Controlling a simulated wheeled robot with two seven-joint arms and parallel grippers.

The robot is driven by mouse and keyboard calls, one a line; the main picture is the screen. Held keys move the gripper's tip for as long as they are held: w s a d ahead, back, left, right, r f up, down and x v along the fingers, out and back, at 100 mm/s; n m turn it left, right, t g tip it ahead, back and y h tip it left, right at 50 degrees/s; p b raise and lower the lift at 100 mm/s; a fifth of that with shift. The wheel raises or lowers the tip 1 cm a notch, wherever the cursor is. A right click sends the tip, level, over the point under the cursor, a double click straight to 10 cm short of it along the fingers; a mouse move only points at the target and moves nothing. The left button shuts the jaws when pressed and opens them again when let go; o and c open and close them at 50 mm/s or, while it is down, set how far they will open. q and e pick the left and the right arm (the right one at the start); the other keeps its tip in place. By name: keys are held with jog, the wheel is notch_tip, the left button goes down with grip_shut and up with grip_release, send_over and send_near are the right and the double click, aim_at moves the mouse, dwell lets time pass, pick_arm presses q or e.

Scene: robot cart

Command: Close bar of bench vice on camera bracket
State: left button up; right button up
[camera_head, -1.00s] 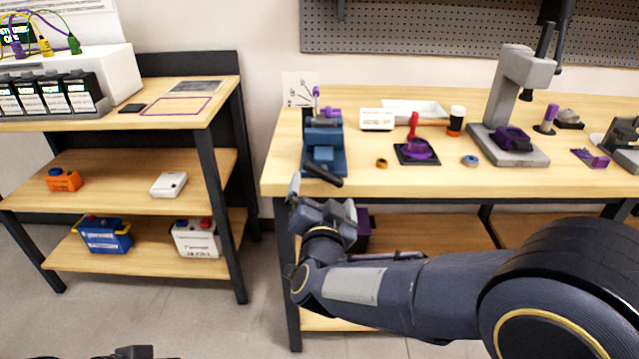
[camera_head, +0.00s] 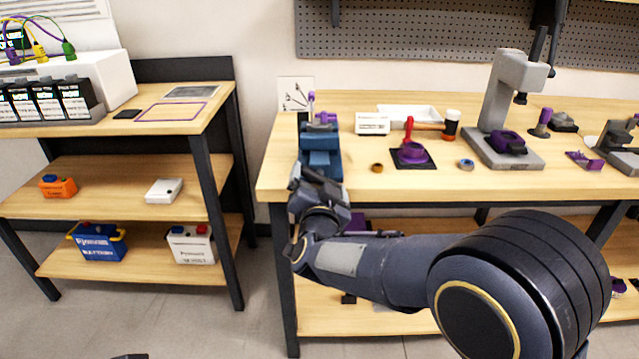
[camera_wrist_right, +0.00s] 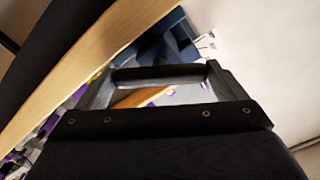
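The blue bench vice (camera_head: 320,143) stands at the left front edge of the workbench. The purple camera bracket (camera_head: 325,117) is at the vice's top, near its jaws; how tightly it sits is too small to tell. My right gripper (camera_head: 312,174) is just in front of the vice. In the right wrist view its fingers (camera_wrist_right: 160,88) are apart, with the dark vice bar (camera_wrist_right: 160,75) lying across between them; whether they touch it is unclear. The arm hides the bar in the head view. Only a dark sliver, perhaps my left gripper (camera_head: 130,357), shows at the bottom left.
The workbench (camera_head: 400,182) also holds a white box (camera_head: 372,124), a red-handled tool on a dark mat (camera_head: 412,160), a blue ring (camera_head: 466,164) and a grey press (camera_head: 500,105). A shelf unit (camera_head: 110,180) stands at the left, with a floor gap between.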

jog(key=shift+f+m+b, duration=0.2)
jog(key=shift+m+b, duration=0.8)
jog(key=shift+b, duration=0.15)
jog(key=m+b, duration=0.4)
jog(key=shift+f, duration=0.1)
jog(key=m+b, duration=0.4)
jog(key=m, duration=0.1)
jog(key=shift+r+m+b, duration=0.2)
jog(key=shift+m+b, duration=0.95)
jog(key=shift+m, duration=0.45)
jog(key=o, duration=0.7)
jog(key=s, duration=0.7)
jog(key=shift+s+p, duration=0.4)
